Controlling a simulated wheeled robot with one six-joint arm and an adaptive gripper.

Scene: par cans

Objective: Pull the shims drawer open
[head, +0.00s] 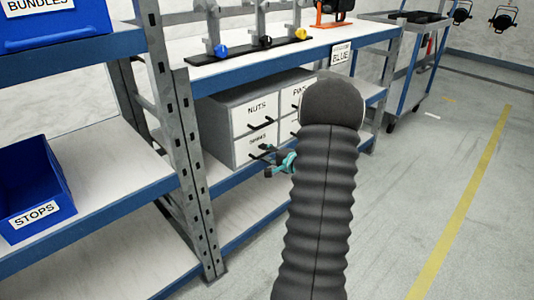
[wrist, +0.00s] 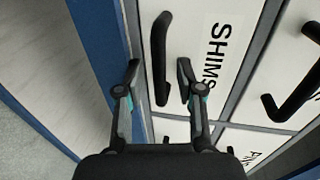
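The shims drawer (head: 243,149) is the lower left drawer of a small grey cabinet (head: 225,130) and looks flush with its front. Its white front and SHIMS label (wrist: 219,55) fill the middle of the wrist view, turned sideways. Its black bar handle (wrist: 160,58) lies between my two fingertips in that view, with a gap on each side. My gripper (wrist: 159,78) is open and holds nothing. In the head view my gripper (head: 281,161) is at the drawer front, and my arm hides the cabinet's right part.
The nuts drawer (head: 254,110) is above, and the pins drawer (head: 297,92) is at upper right. The cabinet stands on a blue-edged shelf under a bench top (head: 250,62). A grey upright post (head: 195,165) stands to the left. Open floor (head: 400,190) lies to the right.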

